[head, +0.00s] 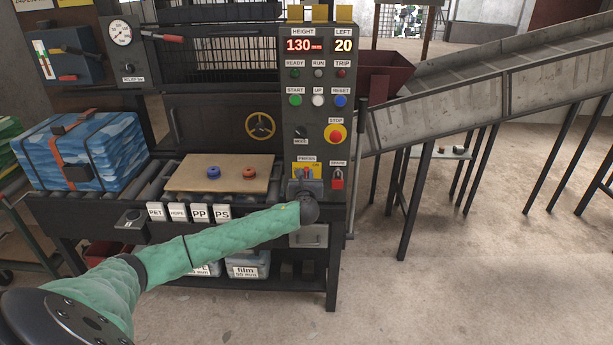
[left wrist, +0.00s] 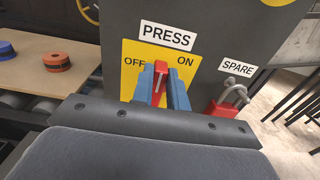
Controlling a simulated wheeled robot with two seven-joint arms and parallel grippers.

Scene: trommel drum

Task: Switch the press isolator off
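The press isolator is a red handle on a yellow plate (head: 316,168) under the PRESS label on the dark control panel. In the left wrist view the yellow plate (left wrist: 131,84) reads OFF at left and ON at right. The red handle (left wrist: 160,82) stands between the two words, and I cannot tell exactly which one it is set to. My left gripper (head: 307,177) is at the isolator. Its blue fingers (left wrist: 161,88) lie close against both sides of the handle. The handle's base is hidden by the fingers and gripper body. My right gripper is not in view.
A red padlock (head: 338,181) hangs under the SPARE label just right of the isolator; it also shows in the left wrist view (left wrist: 222,109). The red STOP button (head: 336,134) is above. A board (head: 220,174) with two discs lies on the rollers at left.

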